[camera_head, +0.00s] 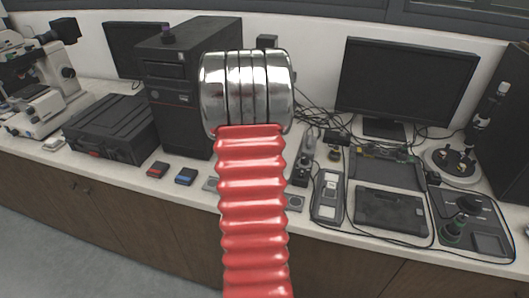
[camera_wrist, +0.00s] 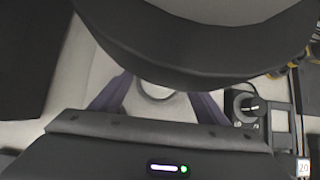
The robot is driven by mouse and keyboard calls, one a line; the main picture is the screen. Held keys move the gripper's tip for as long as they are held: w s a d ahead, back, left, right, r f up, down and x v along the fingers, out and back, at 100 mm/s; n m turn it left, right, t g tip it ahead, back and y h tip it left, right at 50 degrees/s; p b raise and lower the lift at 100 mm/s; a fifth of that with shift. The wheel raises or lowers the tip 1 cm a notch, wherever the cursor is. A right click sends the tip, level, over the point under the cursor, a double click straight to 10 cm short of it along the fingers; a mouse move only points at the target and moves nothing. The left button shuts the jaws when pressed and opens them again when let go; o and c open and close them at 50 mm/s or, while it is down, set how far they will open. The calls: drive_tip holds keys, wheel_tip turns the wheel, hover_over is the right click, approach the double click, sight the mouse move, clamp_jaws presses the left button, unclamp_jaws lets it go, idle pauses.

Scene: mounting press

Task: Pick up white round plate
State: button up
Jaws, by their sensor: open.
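In the wrist view, my gripper (camera_wrist: 157,88) shows as two dark purple fingers held apart. Between them is a pale round rim (camera_wrist: 156,91), partly covered by a large dark curved shape above. I cannot tell whether this rim is the same plate. No contact between fingers and rim can be made out. In the head view my gripper is not visible; my red ribbed arm fills the middle.
A monitor (camera_head: 408,80), black instrument panels (camera_head: 391,211) and a knobbed panel (camera_head: 470,222) crowd the right of the bench. A computer tower (camera_head: 185,85), black case (camera_head: 112,127) and microscope (camera_head: 40,85) stand left. A knobbed box (camera_wrist: 243,104) is right of the fingers in the wrist view.

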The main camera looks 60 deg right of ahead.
drive_tip(key=shift+c, duration=0.4)
drive_tip(key=c, duration=1)
